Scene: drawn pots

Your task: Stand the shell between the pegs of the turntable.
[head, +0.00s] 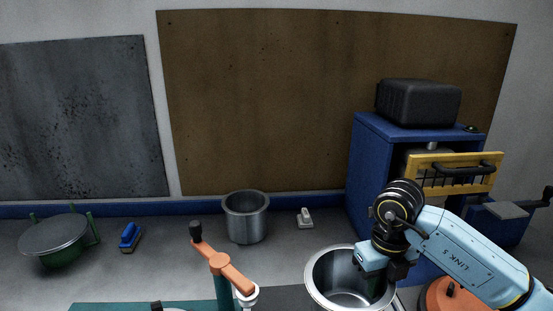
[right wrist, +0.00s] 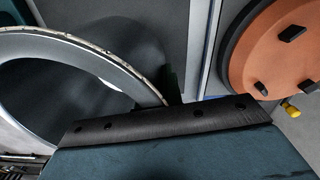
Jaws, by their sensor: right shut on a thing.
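The shell is an open grey metal cylinder (head: 318,278) at the bottom centre right of the head view. My right gripper (head: 383,268) is shut on the right side of its rim. The rim (right wrist: 75,38) shows large in the right wrist view, running to the dark finger. I cannot tell if the shell's base touches anything. An orange disc with black pegs (right wrist: 262,55), seemingly the turntable, lies to the right in the wrist view; it shows partly below my arm in the head view (head: 437,294). My left gripper is not in view.
A second metal cylinder (head: 246,222) stands at the back. A grey-topped green stand with posts (head: 55,236) and a blue block (head: 131,237) are at left. An orange arm on a teal post (head: 228,272) rises in front. A blue cabinet (head: 366,160) stands back right.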

